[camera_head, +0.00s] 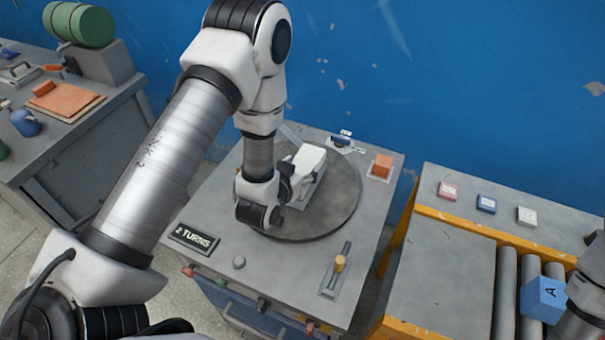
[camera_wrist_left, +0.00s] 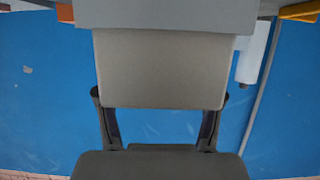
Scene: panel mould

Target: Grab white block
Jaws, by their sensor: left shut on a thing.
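A white block (camera_head: 309,160) is on the round grey turntable (camera_head: 338,203) of the middle bench. My left gripper (camera_head: 287,184) reaches it from the near left and is shut on it. In the left wrist view the block (camera_wrist_left: 163,68) shows as a pale, grey-shaded face between the two fingers of my left gripper (camera_wrist_left: 160,103). The fingers and wrist hide part of the block in the head view. I cannot tell whether it touches the turntable. Part of my right arm shows at the lower right edge; its gripper is out of view.
The middle bench carries a "2 TURNS" display (camera_head: 194,237), a yellow-knobbed lever (camera_head: 339,264) and an orange block (camera_head: 382,165). At right, a roller table holds a blue cube marked A (camera_head: 543,299) and small coloured tiles. A cluttered bench stands left; a blue wall is behind.

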